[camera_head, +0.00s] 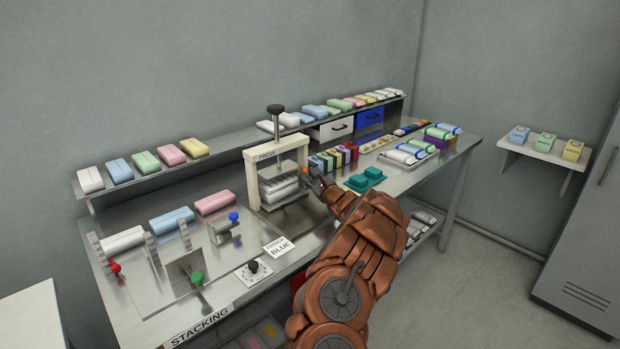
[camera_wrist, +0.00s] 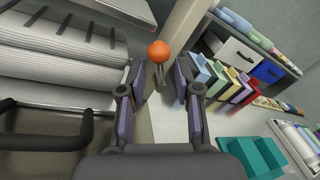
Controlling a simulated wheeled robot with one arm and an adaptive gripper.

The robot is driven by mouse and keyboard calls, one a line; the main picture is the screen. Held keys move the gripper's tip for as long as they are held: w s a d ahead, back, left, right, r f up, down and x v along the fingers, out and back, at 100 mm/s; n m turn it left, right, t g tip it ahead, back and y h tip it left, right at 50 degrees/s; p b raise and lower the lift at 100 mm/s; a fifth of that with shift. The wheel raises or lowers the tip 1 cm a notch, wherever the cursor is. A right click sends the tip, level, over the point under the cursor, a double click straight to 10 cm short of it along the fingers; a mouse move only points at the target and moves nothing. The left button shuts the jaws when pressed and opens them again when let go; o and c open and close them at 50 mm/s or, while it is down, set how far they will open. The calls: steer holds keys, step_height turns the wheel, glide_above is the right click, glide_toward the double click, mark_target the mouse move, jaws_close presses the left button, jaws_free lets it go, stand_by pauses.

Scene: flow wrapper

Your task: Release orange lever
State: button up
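The orange lever (camera_wrist: 159,52) shows in the wrist view as a round orange knob on a short metal stem. It stands between and just beyond the two fingertips of my gripper (camera_wrist: 159,85). The fingers are apart, one on each side of the stem, with a gap visible on both sides. In the head view the orange knob (camera_head: 305,170) is a small spot at the right post of the white press frame (camera_head: 250,170). My gripper (camera_head: 316,184) is beside that post, partly hidden by my arm.
White rolls (camera_wrist: 50,55) lie in the press, left of my gripper. Coloured boxes (camera_head: 335,157) stand close on the right, and teal blocks (camera_head: 365,179) lie in front of them. A dark handle (camera_wrist: 45,140) is at lower left in the wrist view.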

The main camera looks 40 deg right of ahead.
jaws_close()
stand_by(0.5)
steer(key=shift+d+r+m+g+p, duration=0.15)
steer(key=shift+d+r+m+p, duration=0.05)
steer(key=shift+m, duration=0.5)
steer(key=shift+d+r+m+g+p, duration=0.15)
steer(key=shift+d+m+p, duration=0.05)
steer(key=shift+m, duration=0.5)
steer(key=shift+d+m+y+p, duration=0.3)
steer(key=shift+m+y+p, duration=0.2)
steer(key=shift+m+p, duration=0.7)
steer(key=shift+r, duration=0.1)
jaws_free()
steer(key=shift+g, duration=0.3)
